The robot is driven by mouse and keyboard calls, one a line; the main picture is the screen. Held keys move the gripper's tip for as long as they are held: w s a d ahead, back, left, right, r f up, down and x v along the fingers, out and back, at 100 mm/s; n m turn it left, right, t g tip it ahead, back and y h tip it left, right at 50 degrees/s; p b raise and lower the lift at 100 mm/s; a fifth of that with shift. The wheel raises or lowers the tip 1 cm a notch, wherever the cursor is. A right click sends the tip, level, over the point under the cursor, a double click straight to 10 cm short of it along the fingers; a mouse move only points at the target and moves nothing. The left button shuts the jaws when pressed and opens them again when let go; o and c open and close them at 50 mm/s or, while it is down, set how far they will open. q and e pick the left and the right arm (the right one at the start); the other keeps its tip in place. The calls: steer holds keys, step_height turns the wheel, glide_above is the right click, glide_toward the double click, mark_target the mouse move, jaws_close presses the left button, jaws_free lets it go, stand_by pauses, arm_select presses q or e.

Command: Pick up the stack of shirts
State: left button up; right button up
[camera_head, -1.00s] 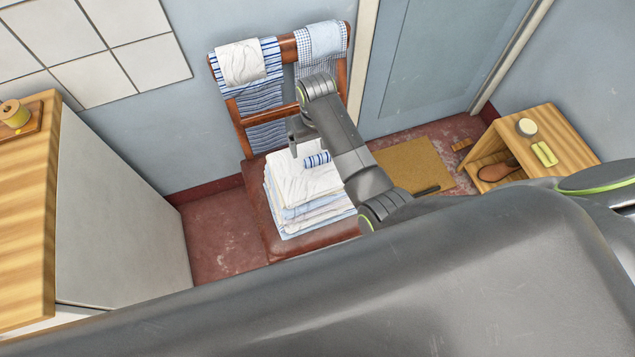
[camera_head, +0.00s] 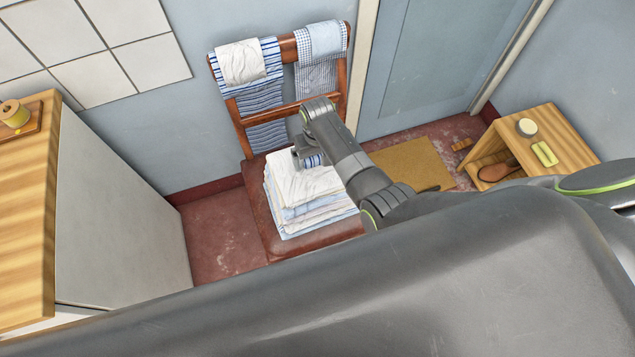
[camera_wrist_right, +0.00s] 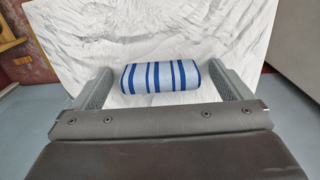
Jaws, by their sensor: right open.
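The stack of folded shirts (camera_head: 301,203), white on top with blue and white layers below, lies on the brown seat of a wooden chair in the head view. A small blue-striped roll lies on top of the stack; it shows in the right wrist view (camera_wrist_right: 160,76). My right gripper (camera_head: 310,160) is low over the top of the stack at the roll. In the right wrist view its open fingers (camera_wrist_right: 155,88) stand on either side of the roll, with a gap at each end. The white top shirt (camera_wrist_right: 190,30) fills the background there. My left gripper is out of view.
The chair's seat (camera_head: 262,225) and back rail (camera_head: 289,48), hung with striped and checked cloths, stand against the wall. A wooden counter (camera_head: 30,220) is at left. A small wooden shelf (camera_head: 560,135) and tan mat (camera_head: 412,165) are at right.

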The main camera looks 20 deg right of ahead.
steer(key=shift+c, duration=0.2)
steer(key=c, duration=1.9)
steer(key=shift+w+r, duration=0.1)
steer(key=shift+c, duration=0.9)
steer(key=shift+r, duration=0.1)
